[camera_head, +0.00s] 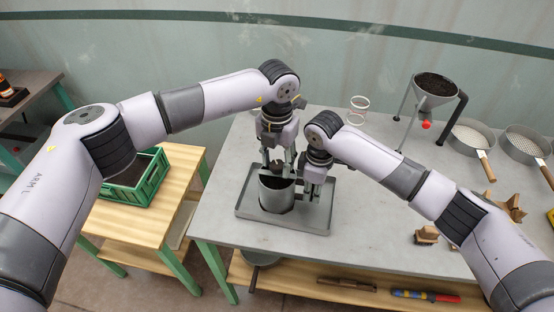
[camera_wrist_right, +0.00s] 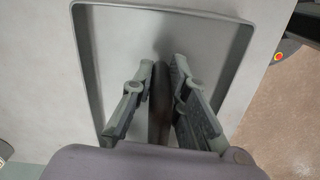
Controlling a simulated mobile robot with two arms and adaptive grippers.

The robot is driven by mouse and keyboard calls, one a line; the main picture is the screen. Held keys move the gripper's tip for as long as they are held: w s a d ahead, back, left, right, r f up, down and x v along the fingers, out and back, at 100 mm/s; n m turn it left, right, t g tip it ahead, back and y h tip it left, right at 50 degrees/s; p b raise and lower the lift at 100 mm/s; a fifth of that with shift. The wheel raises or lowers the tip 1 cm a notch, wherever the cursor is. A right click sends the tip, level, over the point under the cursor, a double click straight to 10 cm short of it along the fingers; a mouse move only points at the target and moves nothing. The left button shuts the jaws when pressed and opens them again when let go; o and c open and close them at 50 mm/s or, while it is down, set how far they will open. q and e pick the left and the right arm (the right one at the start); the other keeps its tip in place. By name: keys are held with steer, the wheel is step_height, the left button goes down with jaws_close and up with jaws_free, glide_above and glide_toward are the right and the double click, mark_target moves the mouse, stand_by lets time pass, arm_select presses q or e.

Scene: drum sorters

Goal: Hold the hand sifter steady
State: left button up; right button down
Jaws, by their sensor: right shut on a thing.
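The hand sifter (camera_head: 274,200) is a grey metal cylinder with dark material in its top. It stands upright in or just over a shallow grey tray (camera_head: 248,213) on the table. My right gripper (camera_head: 313,190) is at the sifter's right side. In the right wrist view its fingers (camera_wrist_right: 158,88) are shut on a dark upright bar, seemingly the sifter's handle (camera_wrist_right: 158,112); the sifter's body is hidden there. My left gripper (camera_head: 278,168) points down at the sifter's top, with something dark between its fingers; whether it grips this is unclear.
A funnel on a stand (camera_head: 435,88), two round sieves (camera_head: 471,136) and (camera_head: 524,146), and a brush (camera_head: 427,236) are on the right of the table. A green crate (camera_head: 140,190) stands on a wooden side table (camera_head: 170,217) at left. Tools lie on the lower shelf.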

mark_target(277, 164)
arm_select(q)
step_height(277, 164, up, 12)
stand_by(0.4)
arm_select(e)
steer(key=c, duration=1.5)
jaws_free()
steer(key=shift+r, duration=0.1)
